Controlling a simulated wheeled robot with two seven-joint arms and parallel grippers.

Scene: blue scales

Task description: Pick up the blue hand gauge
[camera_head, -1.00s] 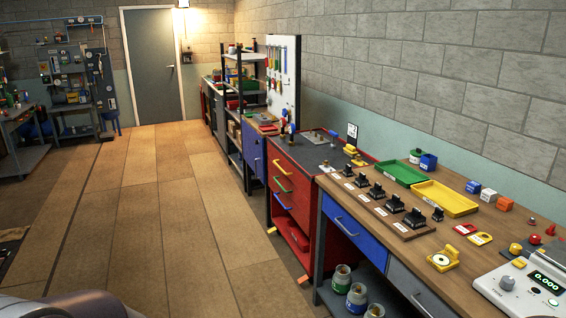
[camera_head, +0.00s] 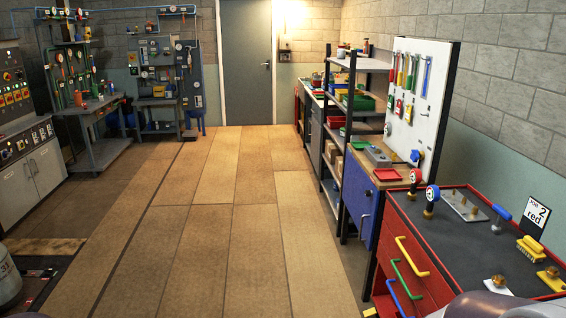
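A small round blue-rimmed piece that looks like a gauge (camera_head: 415,156) shows in the head view, in front of the lower edge of the white tool board. It is too small to read. A blue-handled piece (camera_head: 501,212) lies tilted on that top. Neither gripper is in view. A blurred part of my arm shows at the bottom right edge.
A blue cabinet (camera_head: 360,205) and shelves are beyond. The wooden floor (camera_head: 230,240) is clear towards the grey door (camera_head: 248,65).

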